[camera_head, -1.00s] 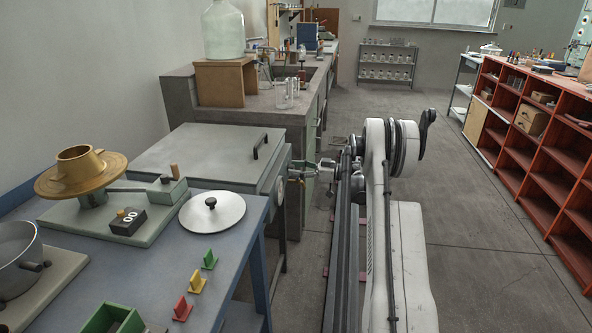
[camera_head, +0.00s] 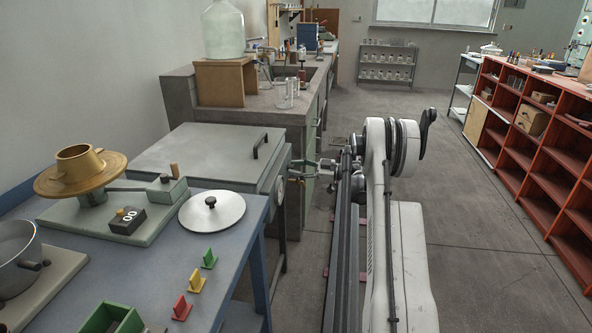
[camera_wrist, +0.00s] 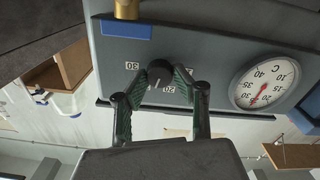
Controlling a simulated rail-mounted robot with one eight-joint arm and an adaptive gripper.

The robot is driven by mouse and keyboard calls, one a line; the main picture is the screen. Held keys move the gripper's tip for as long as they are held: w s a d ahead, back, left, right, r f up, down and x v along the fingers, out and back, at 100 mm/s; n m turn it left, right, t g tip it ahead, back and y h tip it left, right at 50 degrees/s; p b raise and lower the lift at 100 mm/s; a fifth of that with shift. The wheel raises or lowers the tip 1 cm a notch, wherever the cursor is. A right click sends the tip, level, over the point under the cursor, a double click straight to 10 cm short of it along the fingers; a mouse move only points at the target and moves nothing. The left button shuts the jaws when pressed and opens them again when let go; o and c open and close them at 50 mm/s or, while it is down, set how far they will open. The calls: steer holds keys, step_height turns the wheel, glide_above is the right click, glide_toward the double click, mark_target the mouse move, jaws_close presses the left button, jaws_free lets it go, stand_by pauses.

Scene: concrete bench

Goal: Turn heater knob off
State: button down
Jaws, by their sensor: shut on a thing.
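The heater is a grey box with a flat lid and black handle, standing beside the blue table in the head view (camera_head: 205,150). In the wrist view its grey front panel (camera_wrist: 215,65) carries a small round black knob (camera_wrist: 160,68) with printed numbers, 30 and 20 among them, around it. My gripper (camera_wrist: 161,76) is shut on the knob, one green finger on each side. A pale pointer line shows at the knob's lower edge; its exact setting cannot be told. In the head view my gripper (camera_head: 298,168) is at the heater's right side, and the knob is hidden.
A round thermometer dial (camera_wrist: 265,82) with a red needle sits right of the knob. The blue table (camera_head: 235,235) holds a pot lid (camera_head: 212,211). Open floor lies right of my arm.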

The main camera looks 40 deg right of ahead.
steer(key=shift+f+n+b, duration=0.15)
steer(key=shift+n+b, duration=0.3)
steer(key=shift+n, duration=7.6)
steer(key=shift+f+n+b, duration=0.15)
steer(key=shift+n+b, duration=0.25)
steer(key=shift+n, duration=7.95)
steer(key=c, duration=1.4)
jaws_free()
